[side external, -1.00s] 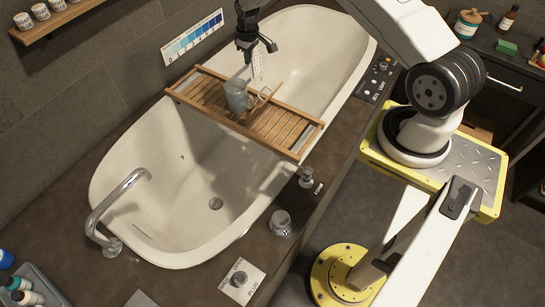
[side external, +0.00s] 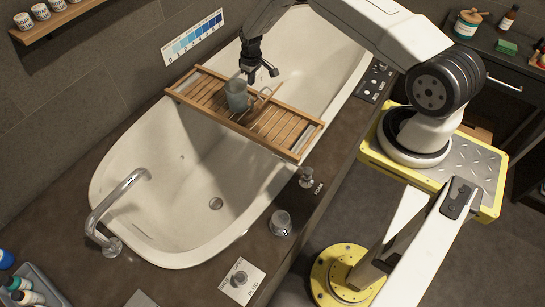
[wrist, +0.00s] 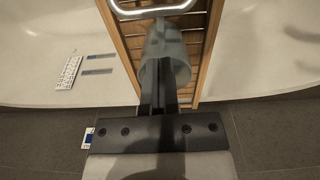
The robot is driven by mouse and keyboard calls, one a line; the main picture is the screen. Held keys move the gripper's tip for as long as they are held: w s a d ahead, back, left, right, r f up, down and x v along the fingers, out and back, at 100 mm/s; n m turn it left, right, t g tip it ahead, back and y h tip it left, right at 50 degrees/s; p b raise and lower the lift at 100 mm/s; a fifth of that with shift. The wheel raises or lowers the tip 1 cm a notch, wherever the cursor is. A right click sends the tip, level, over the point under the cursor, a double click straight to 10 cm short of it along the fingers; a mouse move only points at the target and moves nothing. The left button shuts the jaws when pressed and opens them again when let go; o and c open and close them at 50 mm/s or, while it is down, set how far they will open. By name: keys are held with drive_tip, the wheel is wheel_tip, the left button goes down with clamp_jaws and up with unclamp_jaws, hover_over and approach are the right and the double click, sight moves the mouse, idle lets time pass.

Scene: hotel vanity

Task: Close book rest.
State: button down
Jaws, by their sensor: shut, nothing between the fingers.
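The book rest (side external: 265,95) is a thin wooden frame standing tilted up from the slatted wooden bath tray (side external: 296,138). A grey-green mug (side external: 236,96) stands on the tray just left of it and hides part of it. My gripper (side external: 252,80) is shut and empty, above the tray by the mug and the frame; I cannot tell whether it touches either. In the wrist view my fingers (wrist: 158,98) point toward the mug (wrist: 165,55), which covers much of the tray (wrist: 202,55). The book rest is not clear there.
The tray spans a cream bathtub (side external: 165,195). A chrome tap (side external: 122,190) curves over the tub's near left end. A metal loop (wrist: 155,10) crosses the tray in the wrist view. A white dotted piece (wrist: 68,72) shows over the tub. The near tub basin is clear.

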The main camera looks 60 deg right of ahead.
sight(265, 88)
drive_tip(key=shift+s+f, duration=0.2)
drive_tip(key=shift+s, duration=0.5)
drive_tip(key=shift+s+f, duration=0.15)
drive_tip(key=shift+s, duration=0.5)
drive_tip(key=shift+s, duration=0.1)
drive_tip(key=shift+s+f, duration=0.1)
drive_tip(key=shift+s, duration=0.3)
drive_tip(key=shift+s+f, duration=0.25)
drive_tip(key=shift+s, duration=0.65)
drive_tip(key=s+f, duration=0.9)
drive_tip(key=s, duration=0.1)
drive_tip(key=shift+s+f, duration=0.35)
drive_tip(key=shift+f, duration=0.3)
